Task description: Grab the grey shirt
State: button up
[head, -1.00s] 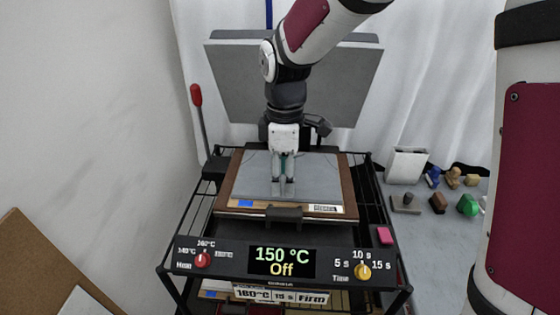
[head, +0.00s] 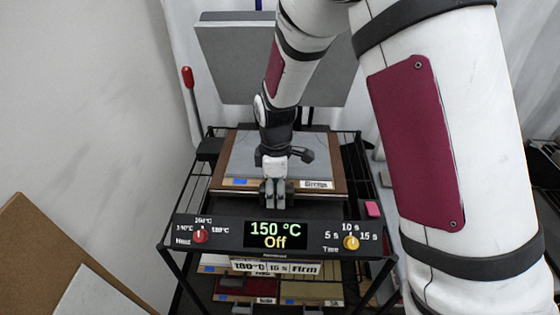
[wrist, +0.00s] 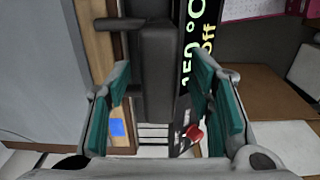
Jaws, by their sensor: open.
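A flat grey piece (head: 295,158), which looks like the grey shirt, lies on a brown wood-edged board (head: 339,180) on the press. The board's front edge has a blue mark and a white label. The grey surface also fills the left of the wrist view (wrist: 35,75). My gripper (head: 275,198) is at the board's front edge, pointing down and open. In the wrist view its teal-padded fingers (wrist: 160,80) stand on either side of a black handle block (wrist: 153,65), with visible gaps. I cannot tell whether a finger touches it in the head view.
The press's raised grey plate (head: 225,60) stands behind. The front panel (head: 320,236) reads 150 °C and Off, with a red knob (head: 201,236) and a yellow knob (head: 351,243). Other labelled boards (head: 312,291) sit on the shelf below. A pink block (head: 372,208) lies right.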

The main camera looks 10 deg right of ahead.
jog(key=shift+f, duration=0.45)
grip_shut()
